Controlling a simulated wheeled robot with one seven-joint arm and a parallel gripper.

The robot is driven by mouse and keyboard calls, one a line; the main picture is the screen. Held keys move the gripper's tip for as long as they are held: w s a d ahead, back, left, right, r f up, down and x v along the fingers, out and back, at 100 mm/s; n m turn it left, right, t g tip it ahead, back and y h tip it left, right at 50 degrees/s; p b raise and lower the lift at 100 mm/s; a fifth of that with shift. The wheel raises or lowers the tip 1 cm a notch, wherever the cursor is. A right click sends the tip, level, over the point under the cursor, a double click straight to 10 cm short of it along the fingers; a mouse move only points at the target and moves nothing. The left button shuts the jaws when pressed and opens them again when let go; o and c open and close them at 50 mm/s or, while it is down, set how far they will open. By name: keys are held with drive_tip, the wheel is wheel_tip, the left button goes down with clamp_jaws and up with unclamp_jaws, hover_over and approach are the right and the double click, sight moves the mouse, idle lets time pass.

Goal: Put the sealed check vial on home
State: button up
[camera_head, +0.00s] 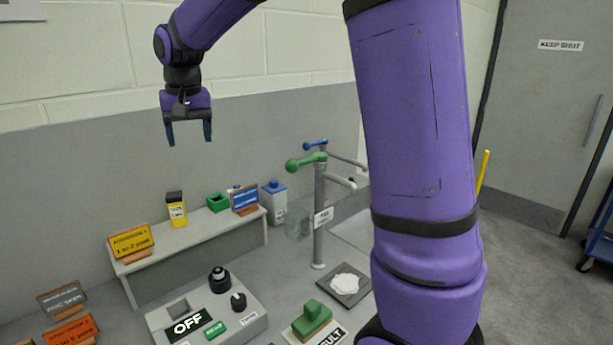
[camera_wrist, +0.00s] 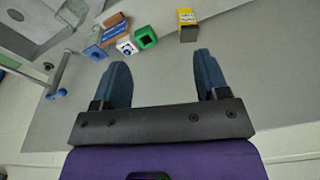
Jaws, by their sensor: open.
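My gripper (camera_head: 188,133) is open and empty, high in front of the wall above the shelf. Its two blue fingers (camera_wrist: 163,85) are spread in the wrist view, with nothing between them. I cannot tell for sure which thing is the sealed check vial. A black-capped piece (camera_head: 219,279) stands on the grey instrument (camera_head: 246,328) with the OFF display. A small white, blue-topped item (camera_wrist: 126,46) stands beside the open green holder (camera_wrist: 145,37), which also shows on the shelf in the head view (camera_head: 217,203). No place marked home is readable.
The shelf (camera_head: 205,236) also bears a yellow black-topped container (camera_head: 176,210), a blue sign (camera_head: 244,198) and an orange sign (camera_head: 131,242). A post with a green-handled tap (camera_head: 319,200) stands right of it. A white piece (camera_head: 345,283) lies on a dark pad.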

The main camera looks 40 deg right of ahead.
drive_tip(key=s+d+r+n+t, duration=0.1)
drive_tip(key=s+r, duration=0.1)
drive_tip(key=s, duration=0.7)
drive_tip(key=s+d+r+n+t, duration=0.1)
drive_tip(key=s+d+r, duration=0.1)
drive_tip(key=s, duration=0.8)
drive_tip(key=s+d+f+n+t, duration=0.1)
drive_tip(key=s+f, duration=0.3)
drive_tip(key=s, duration=1)
drive_tip(key=shift+d+f+t, duration=0.15)
drive_tip(key=shift+t, duration=0.15)
